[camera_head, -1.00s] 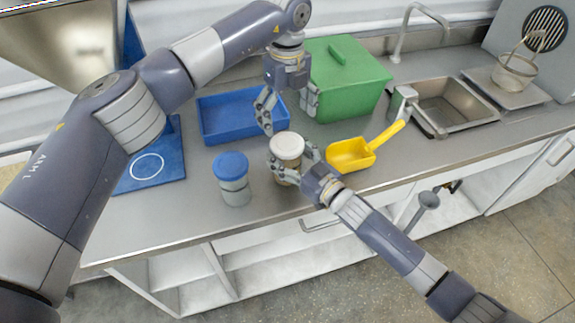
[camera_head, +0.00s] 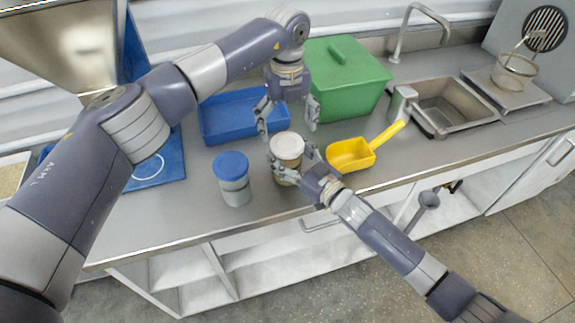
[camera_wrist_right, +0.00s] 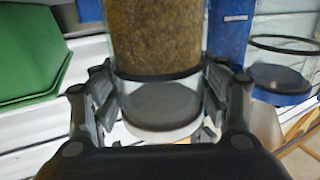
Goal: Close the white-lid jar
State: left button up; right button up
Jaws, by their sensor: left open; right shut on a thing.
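The white-lid jar (camera_head: 286,160) stands on the steel counter with its white lid (camera_head: 286,149) on top. In the right wrist view the jar (camera_wrist_right: 155,35) holds brown grainy material and sits between the fingers. My right gripper (camera_head: 294,163) is shut on the jar from the front side. It also shows in the right wrist view (camera_wrist_right: 160,105). My left gripper (camera_head: 288,122) points down with its fingers spread, above and just behind the lid. It holds nothing. Whether the lid is seated tightly cannot be told.
A blue-lid jar (camera_head: 233,180) stands just left of the white-lid jar. A blue tray (camera_head: 222,131) lies behind it, a green box (camera_head: 352,88) at the back. A yellow scoop (camera_head: 352,154) lies to the right. The counter's front edge is close. A sink (camera_head: 450,100) is further right.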

aim_at(287, 143)
pick_arm(q)
notch_tip(287, 143, down, 5)
jog(key=shift+r, duration=0.1)
dwell(0.3)
jog(key=c, duration=1.1)
jog(key=m, duration=0.4)
dwell(0.4)
